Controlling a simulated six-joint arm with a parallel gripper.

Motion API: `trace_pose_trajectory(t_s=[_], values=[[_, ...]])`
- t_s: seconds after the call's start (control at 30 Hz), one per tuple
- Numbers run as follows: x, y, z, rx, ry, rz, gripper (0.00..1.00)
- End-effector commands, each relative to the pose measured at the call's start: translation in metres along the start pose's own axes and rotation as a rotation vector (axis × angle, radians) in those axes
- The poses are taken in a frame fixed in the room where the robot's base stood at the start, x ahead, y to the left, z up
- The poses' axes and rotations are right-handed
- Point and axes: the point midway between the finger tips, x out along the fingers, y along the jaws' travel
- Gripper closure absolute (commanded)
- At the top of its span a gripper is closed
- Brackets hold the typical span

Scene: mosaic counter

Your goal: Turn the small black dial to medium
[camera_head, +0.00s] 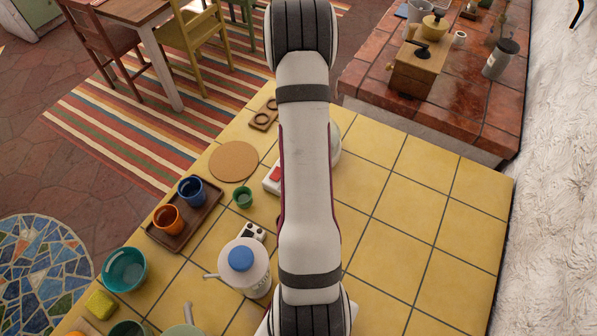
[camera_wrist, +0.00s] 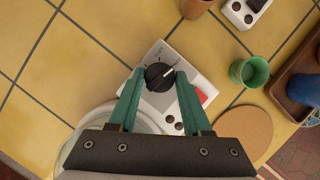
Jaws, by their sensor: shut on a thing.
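The small black dial (camera_wrist: 159,77) sits on a white appliance (camera_wrist: 186,60) in the wrist view. A pale line on the dial points to the upper right, with small dark marks printed around it. A red switch (camera_wrist: 202,95) is beside the right finger. In the head view the white appliance shows only its left edge with the red switch (camera_head: 274,174); my arm hides the dial and gripper.
A round pale dish (camera_wrist: 105,122) adjoins the appliance. A cork mat (camera_head: 234,162), a green cup (camera_head: 242,197), a tray (camera_head: 206,222) with cups and a blue-lidded white jar (camera_head: 252,280) stand to the left. The yellow tiles (camera_head: 400,225) on the right are clear.

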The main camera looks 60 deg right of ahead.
Motion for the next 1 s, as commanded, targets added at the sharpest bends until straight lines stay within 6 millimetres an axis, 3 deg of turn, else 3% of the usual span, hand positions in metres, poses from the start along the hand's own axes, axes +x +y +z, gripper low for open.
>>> trace_pose_trajectory(t_s=[0.33,0.37,0.5,0.83,1.0], values=[[0.001,0.000,0.001,0.001,-0.004,0.000,1.00],[0.001,0.000,0.001,0.001,-0.004,0.000,0.46],[0.001,0.000,0.001,0.001,-0.003,0.000,0.21],[-0.003,0.000,0.000,0.000,0.001,0.000,0.21],[-0.033,0.000,-0.001,0.001,0.004,0.000,0.21]])
